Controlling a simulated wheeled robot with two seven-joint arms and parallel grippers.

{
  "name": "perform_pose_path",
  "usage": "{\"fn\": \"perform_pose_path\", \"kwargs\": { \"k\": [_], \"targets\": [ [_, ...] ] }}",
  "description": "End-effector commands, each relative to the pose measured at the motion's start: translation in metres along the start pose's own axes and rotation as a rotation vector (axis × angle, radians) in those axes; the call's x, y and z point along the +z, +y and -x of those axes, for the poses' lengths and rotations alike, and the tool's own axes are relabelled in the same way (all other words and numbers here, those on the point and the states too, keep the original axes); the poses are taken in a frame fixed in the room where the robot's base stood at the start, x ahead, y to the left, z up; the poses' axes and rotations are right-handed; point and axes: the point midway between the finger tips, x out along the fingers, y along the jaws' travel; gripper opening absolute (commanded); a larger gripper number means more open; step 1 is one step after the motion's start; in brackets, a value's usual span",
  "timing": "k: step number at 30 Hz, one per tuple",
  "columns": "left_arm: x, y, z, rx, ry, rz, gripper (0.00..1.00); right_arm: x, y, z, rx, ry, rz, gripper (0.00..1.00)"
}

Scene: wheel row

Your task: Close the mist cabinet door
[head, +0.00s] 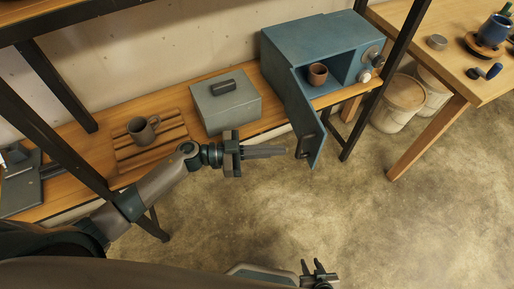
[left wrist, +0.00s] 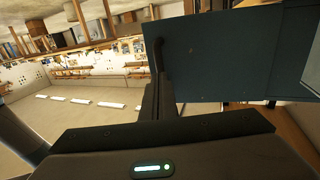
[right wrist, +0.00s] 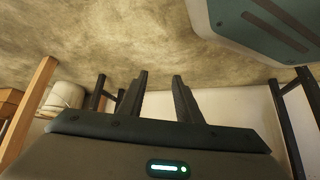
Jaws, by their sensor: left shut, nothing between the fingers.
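The mist cabinet (head: 305,40) is a teal box on the wooden shelf, with a brown cup (head: 318,73) inside. Its door (head: 302,105) stands open, swung out toward the front, with a dark handle (head: 305,146) near its lower end. My left gripper (head: 284,151) is shut and empty, just left of the door's free end. In the left wrist view the door (left wrist: 225,55) fills the upper right, close beyond the fingers; I cannot tell whether they touch it. My right gripper (head: 319,271) is low over the floor, far from the cabinet. Its fingers (right wrist: 157,95) are apart and empty.
A grey lidded box (head: 225,104) and a slatted board with a grey mug (head: 142,130) stand on the shelf left of the cabinet. Dark posts (head: 385,85) frame the shelf. White buckets (head: 398,103) and a wooden table (head: 455,75) are at right. The front floor is clear.

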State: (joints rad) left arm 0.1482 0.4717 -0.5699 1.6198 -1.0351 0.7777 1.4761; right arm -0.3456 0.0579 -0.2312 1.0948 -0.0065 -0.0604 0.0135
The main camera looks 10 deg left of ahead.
Motion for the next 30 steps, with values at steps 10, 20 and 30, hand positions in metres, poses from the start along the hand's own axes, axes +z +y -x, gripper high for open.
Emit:
{"fn": "perform_pose_path", "kwargs": {
  "k": [10,20,30],
  "targets": [
    [0.0,0.0,-0.029,0.0,-0.001,0.0,0.0,0.013,0.002,0.004,0.002,-0.03,0.002,0.31],
    [0.0,0.0,-0.03,0.0,-0.001,0.0,0.0,0.014,0.003,0.004,0.003,-0.032,0.002,0.31],
    [-0.002,0.002,-0.035,-0.022,0.0,0.002,0.0,0.025,0.004,0.011,0.004,-0.069,0.003,0.31]
  ]
}}
